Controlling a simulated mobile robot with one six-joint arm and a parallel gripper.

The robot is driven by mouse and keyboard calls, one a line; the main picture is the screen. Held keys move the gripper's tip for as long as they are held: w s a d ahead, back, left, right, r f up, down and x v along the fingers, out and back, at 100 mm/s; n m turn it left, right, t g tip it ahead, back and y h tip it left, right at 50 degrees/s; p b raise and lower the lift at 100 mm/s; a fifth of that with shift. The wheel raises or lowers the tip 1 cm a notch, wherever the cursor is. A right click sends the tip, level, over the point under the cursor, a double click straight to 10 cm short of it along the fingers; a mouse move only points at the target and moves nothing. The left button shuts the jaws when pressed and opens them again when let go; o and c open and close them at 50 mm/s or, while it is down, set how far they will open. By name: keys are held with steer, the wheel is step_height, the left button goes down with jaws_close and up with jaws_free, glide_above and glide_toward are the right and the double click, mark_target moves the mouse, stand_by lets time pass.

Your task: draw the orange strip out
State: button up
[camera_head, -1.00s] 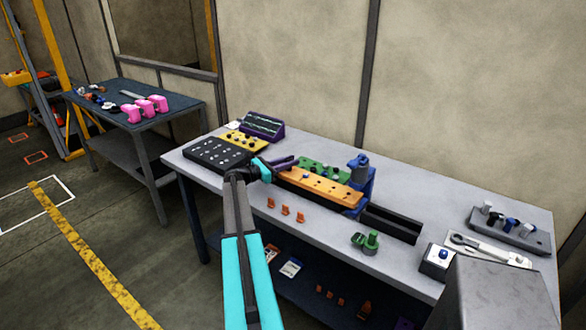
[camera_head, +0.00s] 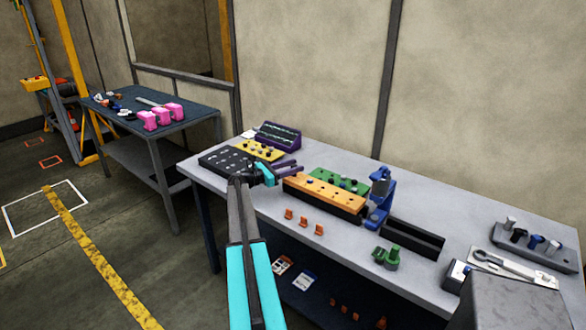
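The orange strip (camera_head: 325,193) is a long bar with small dark holes, lying on a dark block on the grey workbench. Its right end sits to the left of a blue clamp-like stand (camera_head: 380,198), with the stand's upright showing clear beside it. My gripper (camera_head: 299,166) is at the strip's left end, over or just behind it. Its two dark purple fingers point right and look spread apart, with nothing seen between them. I cannot tell whether a finger touches the strip.
A green block (camera_head: 340,181) lies behind the strip and a black channel (camera_head: 413,238) lies right of the stand. Small orange clips (camera_head: 303,221) and a green fixture (camera_head: 387,257) stand in front. A black tray (camera_head: 222,162) and a yellow block (camera_head: 258,150) are at the left.

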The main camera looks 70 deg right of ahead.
steer(key=shift+s, duration=0.15)
steer(key=shift+a, duration=0.1)
steer(key=shift+w+a, duration=0.4)
steer(key=shift+a, duration=0.05)
steer(key=b+v, duration=0.4)
steer(key=v, duration=0.8)
steer(key=shift+w+a, duration=0.15)
steer(key=shift+w, duration=0.05)
